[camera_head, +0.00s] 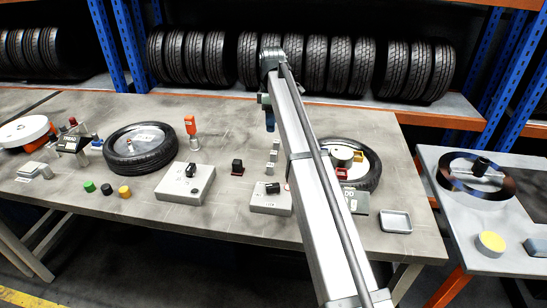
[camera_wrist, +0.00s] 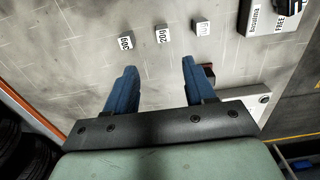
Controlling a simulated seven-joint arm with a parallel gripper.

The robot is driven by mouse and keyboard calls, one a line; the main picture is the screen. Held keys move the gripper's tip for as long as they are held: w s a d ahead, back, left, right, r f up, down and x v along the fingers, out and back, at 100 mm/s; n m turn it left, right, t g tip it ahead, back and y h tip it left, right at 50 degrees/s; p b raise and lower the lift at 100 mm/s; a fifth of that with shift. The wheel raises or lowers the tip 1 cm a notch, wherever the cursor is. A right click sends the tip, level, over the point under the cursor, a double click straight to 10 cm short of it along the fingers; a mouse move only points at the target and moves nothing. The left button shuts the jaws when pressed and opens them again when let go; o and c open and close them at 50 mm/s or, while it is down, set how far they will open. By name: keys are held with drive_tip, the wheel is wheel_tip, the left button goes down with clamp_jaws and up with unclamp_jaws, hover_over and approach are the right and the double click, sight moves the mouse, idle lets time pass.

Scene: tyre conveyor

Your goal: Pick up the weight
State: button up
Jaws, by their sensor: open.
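Several small grey cube weights stand in a row on the table. In the wrist view they are a left weight (camera_wrist: 126,42), a middle weight (camera_wrist: 162,34) and a right weight (camera_wrist: 202,27), each with a white number label; the middle one seems to read 20g. In the head view the row (camera_head: 273,156) stands just left of my arm. My gripper (camera_wrist: 159,67) is open, with two blue fingers apart and nothing between them. Its fingertips point toward the row, with bare table between. In the head view my arm hides most of the gripper; a blue finger (camera_head: 270,119) shows.
A grey box with a black knob (camera_head: 185,184) and a second grey box (camera_head: 268,199) stand in front. A tyre (camera_head: 141,149) lies left, another tyre (camera_head: 366,171) lies right behind my arm.

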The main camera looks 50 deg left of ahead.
hover_over(274, 152)
drive_tip(key=f, duration=0.5)
drive_tip(key=a+f, duration=0.1)
drive_tip(key=f, duration=0.4)
drive_tip(key=d+f, duration=0.1)
drive_tip(key=f, duration=0.1)
drive_tip(key=shift+s, duration=0.1)
drive_tip(key=shift+a+f, duration=0.1)
drive_tip(key=shift+f, duration=0.4)
clamp_jaws()
